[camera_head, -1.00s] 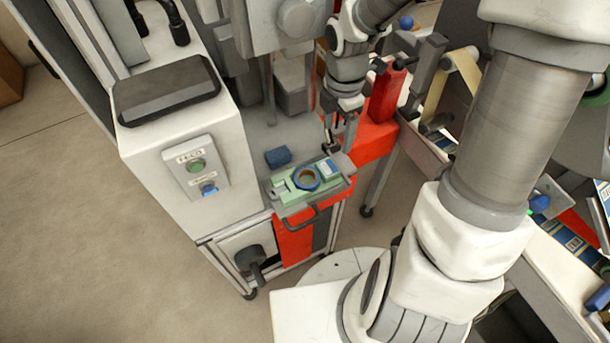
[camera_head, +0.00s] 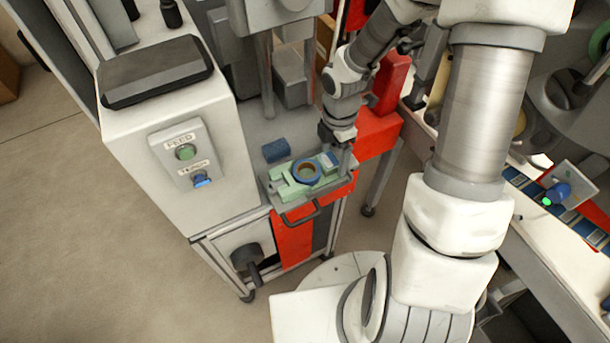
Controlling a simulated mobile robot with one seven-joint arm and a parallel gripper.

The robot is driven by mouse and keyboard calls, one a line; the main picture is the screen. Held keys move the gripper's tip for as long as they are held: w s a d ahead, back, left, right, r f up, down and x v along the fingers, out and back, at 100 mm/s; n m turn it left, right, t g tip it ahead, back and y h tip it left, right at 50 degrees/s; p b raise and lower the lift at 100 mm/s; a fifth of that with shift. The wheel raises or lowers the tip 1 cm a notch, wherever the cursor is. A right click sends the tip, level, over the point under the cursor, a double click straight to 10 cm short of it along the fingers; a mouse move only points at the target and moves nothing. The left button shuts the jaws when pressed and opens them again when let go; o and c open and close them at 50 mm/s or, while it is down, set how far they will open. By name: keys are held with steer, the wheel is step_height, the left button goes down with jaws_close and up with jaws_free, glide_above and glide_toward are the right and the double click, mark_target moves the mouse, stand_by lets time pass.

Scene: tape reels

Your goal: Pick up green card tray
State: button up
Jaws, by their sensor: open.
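The green card tray (camera_head: 292,189) lies on a grey handled shelf at the front of the machine. A blue-rimmed tape reel (camera_head: 306,172) sits on the tray, with a small blue-and-white piece at the tray's right end. My gripper (camera_head: 345,170) points down at the right end of the tray, with its fingers close to that edge. It is open. Whether the fingers touch the tray cannot be told, as they are small and partly hidden.
A blue block (camera_head: 276,151) lies on the grey surface behind the tray. A red block (camera_head: 390,84) stands behind right.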

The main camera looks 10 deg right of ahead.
steer(key=shift+c, duration=0.2)
steer(key=shift+r, duration=0.1)
jaws_close()
